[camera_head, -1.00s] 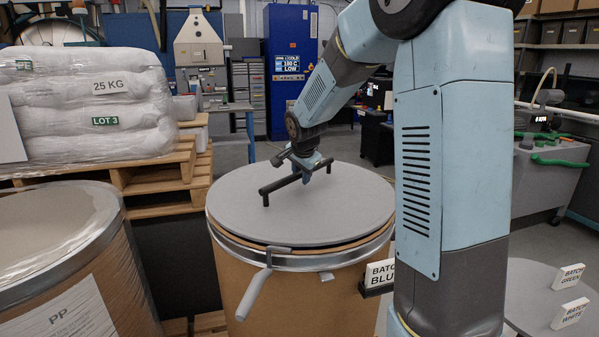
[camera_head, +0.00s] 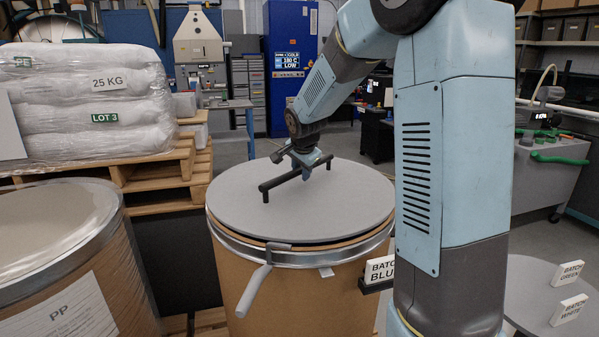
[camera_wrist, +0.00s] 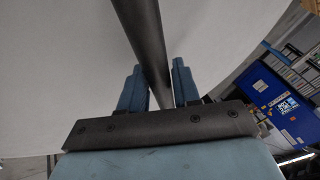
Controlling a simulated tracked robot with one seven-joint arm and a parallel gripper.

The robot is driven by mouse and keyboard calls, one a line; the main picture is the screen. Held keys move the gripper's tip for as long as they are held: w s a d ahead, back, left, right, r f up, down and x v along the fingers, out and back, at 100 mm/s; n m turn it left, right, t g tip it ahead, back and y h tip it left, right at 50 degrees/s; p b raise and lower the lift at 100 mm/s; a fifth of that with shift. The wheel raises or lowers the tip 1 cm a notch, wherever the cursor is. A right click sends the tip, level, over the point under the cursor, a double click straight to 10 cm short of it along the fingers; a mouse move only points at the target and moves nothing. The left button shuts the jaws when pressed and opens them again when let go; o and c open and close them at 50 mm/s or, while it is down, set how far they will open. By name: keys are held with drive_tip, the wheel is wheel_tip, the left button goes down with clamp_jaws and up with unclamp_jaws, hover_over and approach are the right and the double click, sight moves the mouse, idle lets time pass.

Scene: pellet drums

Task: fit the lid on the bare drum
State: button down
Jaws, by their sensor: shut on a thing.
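The grey round lid (camera_head: 335,205) with a black bar handle (camera_head: 275,184) lies over the top of the brown drum (camera_head: 280,290) in the middle of the head view. A brown strip of the drum shows between the lid's near edge and the metal ring (camera_head: 330,258), so the lid looks not quite flush there. The ring has a grey lever (camera_head: 254,291) hanging at the front. My gripper (camera_head: 313,163) is shut on the lid's handle.
A wrapped drum labelled PP (camera_head: 60,310) stands at the left. Wrapped sacks (camera_head: 85,100) rest on wooden pallets (camera_head: 160,180) behind it. A BATCH BLUE sign (camera_head: 379,270) is at the drum's right. A round grey surface with signs (camera_head: 545,290) is at the lower right.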

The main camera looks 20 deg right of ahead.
drive_tip(key=shift+f, duration=0.6)
idle(1.1)
drive_tip(key=shift+c, duration=1.2)
unclamp_jaws()
drive_tip(key=shift+r, duration=3.5)
